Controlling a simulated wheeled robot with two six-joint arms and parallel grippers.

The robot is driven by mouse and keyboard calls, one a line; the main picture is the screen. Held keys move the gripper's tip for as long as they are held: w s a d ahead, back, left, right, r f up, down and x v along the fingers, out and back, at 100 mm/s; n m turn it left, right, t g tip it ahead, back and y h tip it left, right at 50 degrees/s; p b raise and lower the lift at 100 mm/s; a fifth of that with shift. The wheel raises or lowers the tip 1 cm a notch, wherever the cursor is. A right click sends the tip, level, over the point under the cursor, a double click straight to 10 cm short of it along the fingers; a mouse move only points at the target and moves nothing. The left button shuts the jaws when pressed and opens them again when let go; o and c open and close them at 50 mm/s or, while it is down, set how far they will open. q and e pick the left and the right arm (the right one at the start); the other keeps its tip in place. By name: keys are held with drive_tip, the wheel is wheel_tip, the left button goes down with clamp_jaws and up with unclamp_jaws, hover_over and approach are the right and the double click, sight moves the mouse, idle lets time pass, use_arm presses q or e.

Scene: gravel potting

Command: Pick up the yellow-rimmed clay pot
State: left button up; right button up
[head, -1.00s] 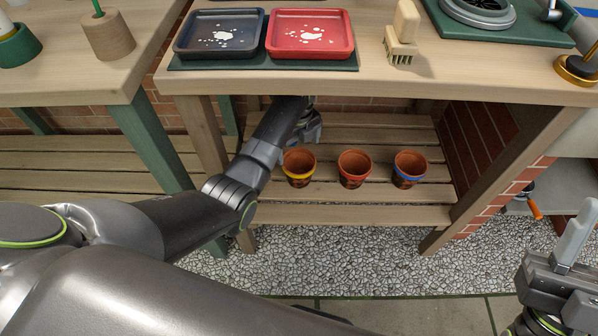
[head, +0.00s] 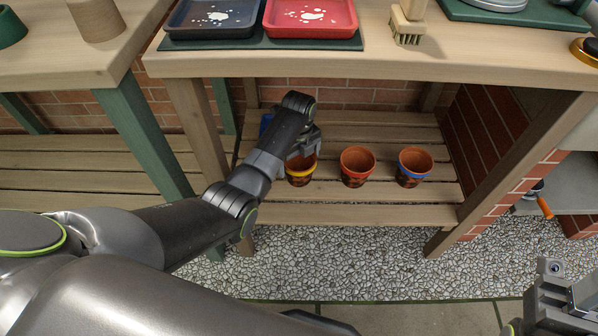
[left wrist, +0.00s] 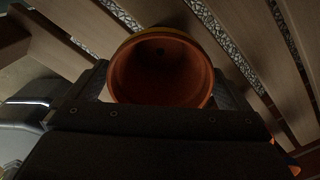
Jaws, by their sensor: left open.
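The yellow-rimmed clay pot (head: 300,178) stands upright on the slatted lower shelf, leftmost of three pots in a row. My left gripper (head: 303,148) is at this pot and hides part of its rim. In the left wrist view, the pot's round mouth (left wrist: 160,68) lies between the two open fingers, one on each side. I cannot tell whether the fingers touch it. My right gripper (head: 568,292) is at the lower right, far from the pots, partly cut off by the frame edge.
A red-rimmed pot (head: 357,166) and a blue-rimmed pot (head: 413,167) stand to the right on the shelf (head: 370,211). The tabletop (head: 470,58) overhangs them, carrying a dark tray (head: 188,28), a red tray (head: 330,26) and a brush (head: 408,22). A table leg (head: 198,125) stands left of my arm.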

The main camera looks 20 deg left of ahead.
sight(299, 170)
use_arm(q)
wheel_tip(299, 170, down, 3)
drive_tip(key=shift+r+b, duration=0.1)
drive_tip(key=shift+b, duration=0.45)
drive_tip(key=shift+r, duration=0.1)
drive_tip(key=c, duration=1)
